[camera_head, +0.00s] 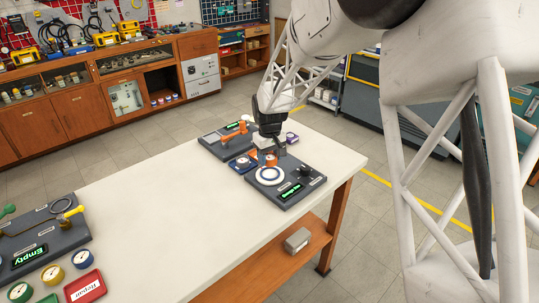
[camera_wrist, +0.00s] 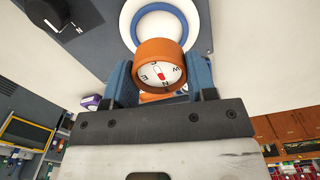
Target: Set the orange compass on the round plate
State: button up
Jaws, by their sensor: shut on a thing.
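The orange compass (camera_wrist: 159,66) is held between the blue fingers of my gripper (camera_wrist: 160,82) in the wrist view, its white dial and red needle facing the camera. In the head view the compass (camera_head: 270,160) shows small and orange under my gripper (camera_head: 269,150), at the far edge of the round plate. The round plate (camera_head: 270,178) is white with a blue ring and lies on a dark panel. In the wrist view the plate (camera_wrist: 163,9) is just beyond the compass, which covers part of it. I cannot tell whether the compass touches the plate.
The dark panel (camera_head: 292,194) also bears a black knob (camera_head: 306,171) and a green display (camera_head: 291,192). A second panel with an orange handle (camera_head: 234,137) stands behind left. A red tray (camera_head: 86,287) and several gauges are at lower left. The middle of the white table (camera_head: 165,190) is clear.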

aim_at(270, 174)
jog(key=shift+f, duration=1.95)
jog(key=shift+f, duration=0.4)
dwell(0.4)
jog(key=o, duration=1.4)
jog(key=shift+c, duration=0.2)
jog(key=shift+r, duration=3.95)
